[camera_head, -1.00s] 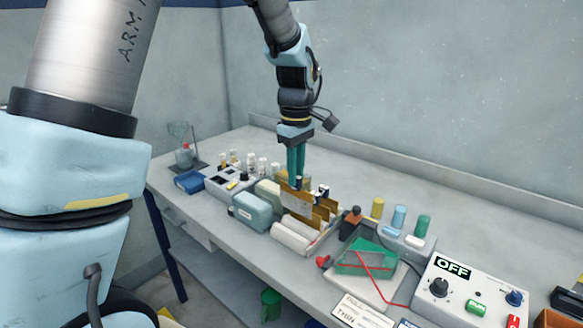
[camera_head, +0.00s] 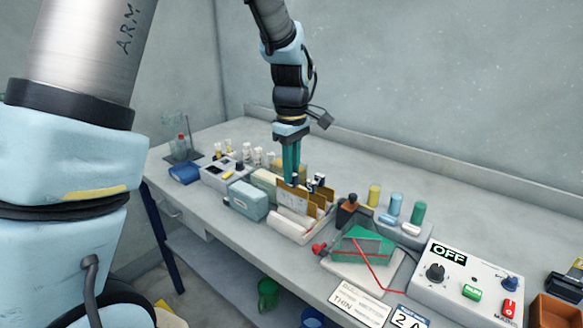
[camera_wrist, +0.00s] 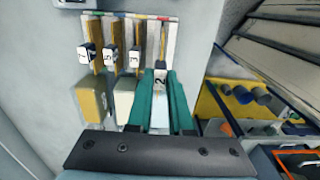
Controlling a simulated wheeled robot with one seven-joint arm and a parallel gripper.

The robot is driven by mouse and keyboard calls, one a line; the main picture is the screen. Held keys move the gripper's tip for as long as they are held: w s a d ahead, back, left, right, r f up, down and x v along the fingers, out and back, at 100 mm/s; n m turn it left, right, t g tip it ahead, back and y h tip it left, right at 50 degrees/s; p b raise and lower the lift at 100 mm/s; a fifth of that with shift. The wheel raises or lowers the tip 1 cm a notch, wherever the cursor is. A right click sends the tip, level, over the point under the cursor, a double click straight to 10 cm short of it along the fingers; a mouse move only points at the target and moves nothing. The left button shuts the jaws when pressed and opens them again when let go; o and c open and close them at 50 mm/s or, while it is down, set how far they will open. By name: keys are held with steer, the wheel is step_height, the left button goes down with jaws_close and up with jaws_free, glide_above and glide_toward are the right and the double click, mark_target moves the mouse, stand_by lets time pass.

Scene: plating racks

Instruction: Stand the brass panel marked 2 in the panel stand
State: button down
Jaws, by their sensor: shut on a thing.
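My gripper (camera_head: 291,182) points down over the bench with its two green fingers, and shows closely in the wrist view (camera_wrist: 164,92). It is shut on the tab of the brass panel marked 2 (camera_wrist: 160,82). That panel (camera_head: 291,197) hangs upright below the fingers, at the near-left end of a row of brass panels. The panel stand (camera_wrist: 172,35) is pale and slotted; panels marked 7 (camera_wrist: 84,54), 5 (camera_wrist: 108,57) and 3 (camera_wrist: 135,60) stand in it. Panel 2 lines up beside panel 3. I cannot tell whether its lower edge sits in a slot.
A green wedge on a tray (camera_head: 358,248) and a control box reading OFF (camera_head: 465,275) stand to the right.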

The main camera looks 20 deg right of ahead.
mark_target(291, 191)
steer(key=shift+f+b, duration=1.5)
steer(key=shift+f, duration=1.45)
steer(key=shift+f, duration=0.1)
steer(key=c, duration=0.7)
jaws_free()
steer(key=shift+c, duration=0.2)
step_height(291, 191, up, 11)
steer(key=shift+f+b, duration=0.1)
steer(key=shift+b, duration=1.15)
